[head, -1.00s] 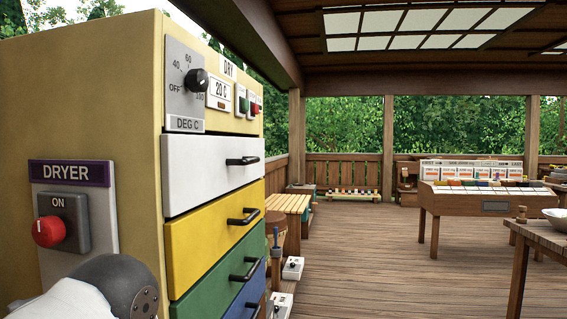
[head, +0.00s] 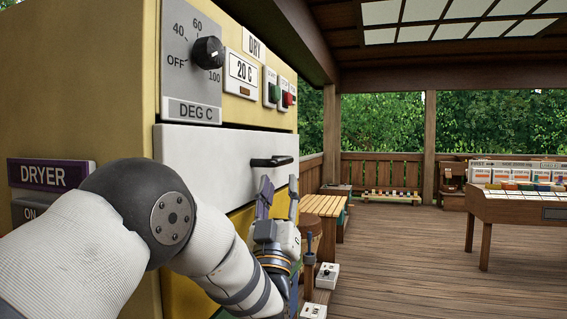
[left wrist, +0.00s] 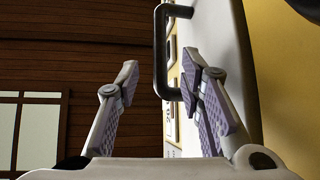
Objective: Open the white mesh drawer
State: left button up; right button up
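The white drawer (head: 215,160) is the top drawer of the yellow dryer cabinet, and its front looks shut. Its mesh is hidden. Its black bar handle (head: 271,161) is on the right part of the front; in the left wrist view the handle (left wrist: 160,60) stands out from the white front. My left gripper (head: 279,187) is open and empty, just below the handle in the head view. In the left wrist view its fingers (left wrist: 160,80) are spread, one on each side of the handle's line, with the handle at about tip level. My right gripper is not in view.
Above the drawer are a temperature dial (head: 207,53), a 20 C display (head: 241,71) and green and red buttons (head: 280,91). A DRYER panel (head: 50,174) is on the cabinet's side. A wooden bench (head: 322,208) stands beyond.

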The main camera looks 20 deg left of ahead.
aim_at(283, 162)
pick_arm(q)
jog(key=x, duration=0.7)
jog(key=shift+w+f, duration=0.1)
jog(key=shift+f, duration=0.1)
jog(key=shift+w+a+r+b, duration=0.1)
jog(key=shift+w+r+b, duration=0.2)
jog(key=shift+r, duration=0.1)
grip_shut()
